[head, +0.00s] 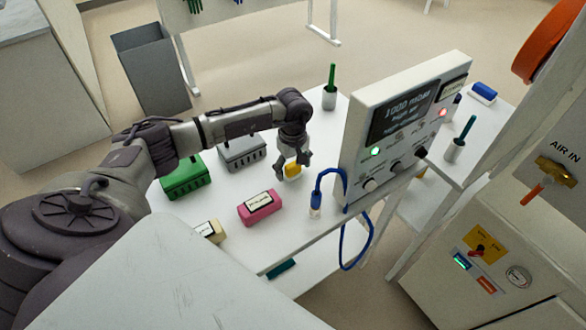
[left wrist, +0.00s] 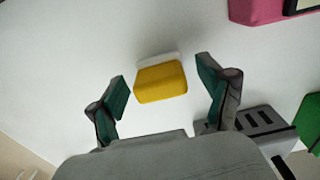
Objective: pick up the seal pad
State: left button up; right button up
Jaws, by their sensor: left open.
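A small yellow block with a white edge, likely the seal pad (head: 293,171), lies on the white table below my left gripper (head: 294,158). In the left wrist view the seal pad (left wrist: 161,82) shows between the two green-padded fingers of the left gripper (left wrist: 164,84), with a gap on each side. The left gripper is open and holds nothing. From these views I cannot tell exactly how high the fingertips are above the table. My right gripper is not in view.
A pink labelled block (head: 261,208), a green rack (head: 185,176) and a grey rack (head: 242,152) stand nearby. A meter box (head: 402,130) with a blue cable (head: 343,262) stands to the right. A blue-and-white block (head: 483,92) lies far right. Bare table surrounds the yellow block.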

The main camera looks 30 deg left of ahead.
aim_at(293, 164)
pick_arm(q)
jog(key=c, duration=1.2)
notch_tip(293, 164, up, 10)
jog(key=b, duration=0.2)
jog(key=shift+f+b, duration=0.15)
jog(key=shift+b, duration=0.25)
jog(key=shift+c, duration=0.2)
jog(key=shift+r, duration=0.25)
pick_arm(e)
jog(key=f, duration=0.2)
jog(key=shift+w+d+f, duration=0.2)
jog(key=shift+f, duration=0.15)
